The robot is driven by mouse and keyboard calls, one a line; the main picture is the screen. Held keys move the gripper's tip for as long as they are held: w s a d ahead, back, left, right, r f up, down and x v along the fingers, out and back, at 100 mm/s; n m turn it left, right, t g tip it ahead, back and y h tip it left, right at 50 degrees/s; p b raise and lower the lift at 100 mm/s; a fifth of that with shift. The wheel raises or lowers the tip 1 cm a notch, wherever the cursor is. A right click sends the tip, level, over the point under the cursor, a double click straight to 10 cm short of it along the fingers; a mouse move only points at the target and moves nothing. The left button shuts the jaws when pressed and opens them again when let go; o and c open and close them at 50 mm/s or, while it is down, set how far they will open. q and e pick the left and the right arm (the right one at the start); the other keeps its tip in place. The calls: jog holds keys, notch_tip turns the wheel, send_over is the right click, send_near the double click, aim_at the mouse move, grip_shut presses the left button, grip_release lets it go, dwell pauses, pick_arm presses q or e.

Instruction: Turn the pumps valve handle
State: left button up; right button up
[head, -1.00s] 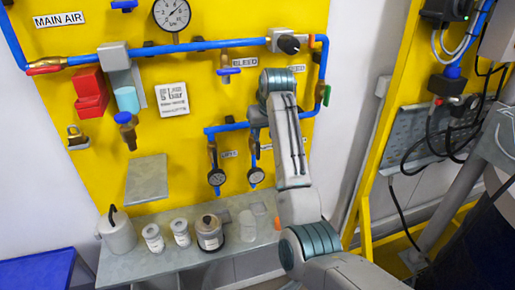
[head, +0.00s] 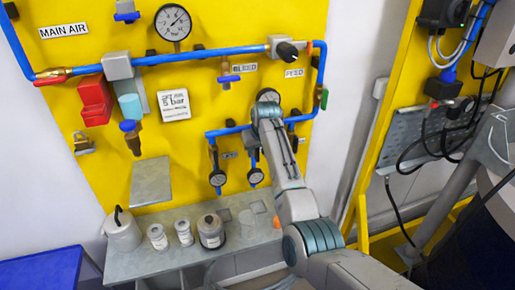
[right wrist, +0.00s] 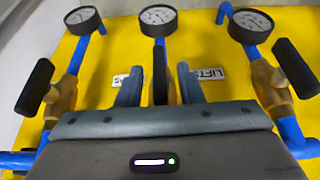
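In the right wrist view, a black valve handle (right wrist: 160,76) stands upright on the middle of three brass valves, below a round gauge (right wrist: 158,21). My right gripper (right wrist: 157,70) is open, one finger on each side of this handle, with gaps showing. A label left of it (right wrist: 121,80) is partly hidden by a finger and ends in what looks like "PS". A "LIFTS" label (right wrist: 209,74) is to the right. In the head view my right wrist (head: 268,112) covers much of the gripper and the middle valve. My left gripper is not in view.
Tilted black handles flank the middle valve at left (right wrist: 36,86) and right (right wrist: 296,68). Blue pipes (head: 205,53) cross the yellow panel. A grey shelf (head: 150,265) with several containers stands below. A second yellow frame (head: 385,130) with cables is at right.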

grip_shut()
